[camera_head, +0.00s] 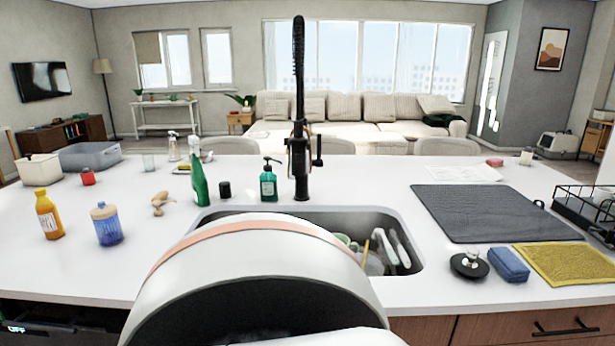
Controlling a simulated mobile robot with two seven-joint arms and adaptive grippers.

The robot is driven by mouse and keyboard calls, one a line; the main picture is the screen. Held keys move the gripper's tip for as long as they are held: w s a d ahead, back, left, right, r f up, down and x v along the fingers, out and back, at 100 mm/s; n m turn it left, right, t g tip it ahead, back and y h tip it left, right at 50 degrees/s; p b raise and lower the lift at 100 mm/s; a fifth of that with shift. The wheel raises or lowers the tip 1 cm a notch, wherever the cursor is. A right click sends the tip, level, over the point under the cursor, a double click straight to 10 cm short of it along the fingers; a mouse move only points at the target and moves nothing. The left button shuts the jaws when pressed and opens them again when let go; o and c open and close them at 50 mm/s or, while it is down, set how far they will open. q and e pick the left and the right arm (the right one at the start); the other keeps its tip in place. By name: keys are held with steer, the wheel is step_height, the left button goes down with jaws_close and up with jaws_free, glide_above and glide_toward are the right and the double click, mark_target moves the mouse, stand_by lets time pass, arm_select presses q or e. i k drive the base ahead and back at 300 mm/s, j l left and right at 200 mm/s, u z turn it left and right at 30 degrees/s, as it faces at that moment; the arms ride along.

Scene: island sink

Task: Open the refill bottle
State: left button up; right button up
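Several bottles stand on the white counter, and I cannot tell which one is the refill bottle. An orange bottle (48,215) with a pale label and a cap on top stands at the left. A tall green bottle (199,182) with a narrow top stands behind the sink's left end. A green pump bottle (268,182) with a black pump head stands near the faucet. Neither of my grippers is in view. A large white rounded shape fills the lower middle and hides part of the sink and the counter's front.
The sink (405,225) holds dishes and utensils. A black faucet (300,150) rises behind it. A dark mat (490,213) and a yellow cloth (565,264) lie at right.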

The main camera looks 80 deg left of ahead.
mark_target(46, 209)
steer(key=u, duration=4.1)
steer(key=i+j+z, duration=0.1)
steer(key=z, duration=0.35)
steer(key=j+z, duration=0.2)
steer(key=z, duration=0.2)
steer(key=i+j+z, duration=0.1)
steer(key=z, duration=0.35)
steer(key=j+z, duration=0.5)
steer(key=j, duration=0.5)
steer(key=k+j, duration=0.1)
steer(key=j, duration=0.35)
steer(key=j+z, duration=0.1)
steer(key=j, duration=0.4)
steer(key=k, duration=0.05)
